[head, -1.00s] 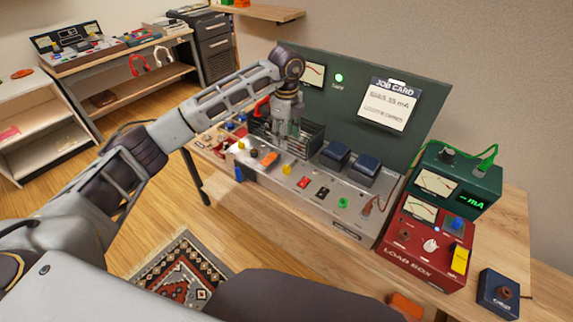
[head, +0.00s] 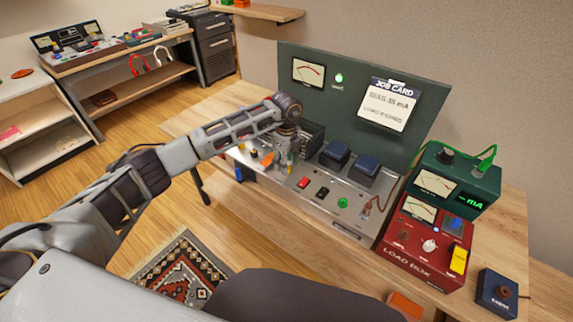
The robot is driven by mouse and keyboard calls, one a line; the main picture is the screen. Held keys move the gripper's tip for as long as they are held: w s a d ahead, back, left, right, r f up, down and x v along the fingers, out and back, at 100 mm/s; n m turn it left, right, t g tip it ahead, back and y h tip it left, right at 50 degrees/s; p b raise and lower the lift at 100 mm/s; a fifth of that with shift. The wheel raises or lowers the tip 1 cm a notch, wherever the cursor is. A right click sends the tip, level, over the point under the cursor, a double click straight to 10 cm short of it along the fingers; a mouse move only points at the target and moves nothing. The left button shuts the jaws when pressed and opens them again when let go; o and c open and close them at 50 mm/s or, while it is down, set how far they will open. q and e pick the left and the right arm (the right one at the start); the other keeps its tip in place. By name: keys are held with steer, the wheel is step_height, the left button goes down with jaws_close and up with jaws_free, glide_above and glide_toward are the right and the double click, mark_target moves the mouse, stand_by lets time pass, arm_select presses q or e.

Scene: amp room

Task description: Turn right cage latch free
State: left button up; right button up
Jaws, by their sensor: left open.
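The black slatted cage (head: 312,137) stands at the back left of the grey amp chassis, partly hidden by my left arm. My left gripper (head: 284,162) points down at the cage's front, over the chassis top. Its fingers are open, with nothing clearly held between them. The right cage latch cannot be made out; the gripper covers the spot where a yellow knob showed earlier. An orange piece (head: 266,158) lies just left of the fingers. Whether the fingers touch anything is too small to tell. My right gripper is not in view.
Two dark blue blocks (head: 363,168) stand right of the cage. Red, black and green controls line the chassis front (head: 320,192). A green panel (head: 420,105) with a job card (head: 388,103) rises behind. A red load box (head: 425,245) and a green meter box (head: 478,187) stand right.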

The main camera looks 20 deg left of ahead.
arm_select(q)
steer(key=shift+f, duration=0.7)
jaws_close()
